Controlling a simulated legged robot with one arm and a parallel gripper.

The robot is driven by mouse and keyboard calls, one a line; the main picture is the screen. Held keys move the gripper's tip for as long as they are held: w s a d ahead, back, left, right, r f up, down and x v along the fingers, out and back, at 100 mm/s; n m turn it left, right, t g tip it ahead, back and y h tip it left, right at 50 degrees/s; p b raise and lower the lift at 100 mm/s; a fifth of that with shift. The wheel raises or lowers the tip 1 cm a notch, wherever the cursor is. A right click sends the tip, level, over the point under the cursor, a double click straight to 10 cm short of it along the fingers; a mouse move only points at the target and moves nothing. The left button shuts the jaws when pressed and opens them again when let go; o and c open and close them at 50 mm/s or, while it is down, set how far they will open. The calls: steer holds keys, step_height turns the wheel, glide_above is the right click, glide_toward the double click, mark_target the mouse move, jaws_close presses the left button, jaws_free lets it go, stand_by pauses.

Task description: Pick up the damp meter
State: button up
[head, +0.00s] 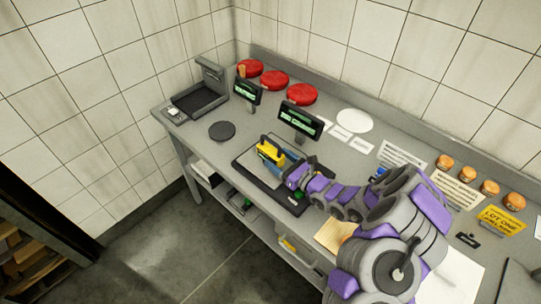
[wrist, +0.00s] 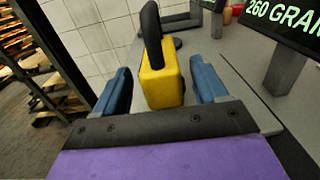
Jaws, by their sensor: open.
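The damp meter appears to be the yellow boxy device (head: 270,152) with a black loop on top. It stands on or over the dark scale platform (head: 243,164) at the middle of the bench. In the wrist view the yellow device (wrist: 161,84) is upright between the two blue fingers of my gripper (wrist: 163,72). Gaps show on both sides, so the fingers are open around it and not clamped. In the head view my gripper (head: 284,160) is right at the device and hides part of its right side.
A scale display (head: 300,120) stands close behind the device; it also shows in the wrist view (wrist: 287,65). Another display (head: 247,91), a dark disc (head: 222,130) and red cheese wheels (head: 274,80) stand farther left and back. Orange-brown jars and paper cards are at right.

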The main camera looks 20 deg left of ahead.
mark_target(270, 153)
steer(key=b+x, duration=0.1)
steer(key=x, duration=0.3)
steer(key=shift+f, duration=0.2)
steer(key=shift+w+a+r, duration=0.1)
steer(key=shift+w+a, duration=0.15)
steer(key=shift+a, duration=0.1)
steer(key=shift+d, duration=0.1)
steer(key=shift+c, duration=0.4)
steer(key=c, duration=1.1)
steer(key=shift+r, duration=0.1)
steer(key=shift+c, duration=0.2)
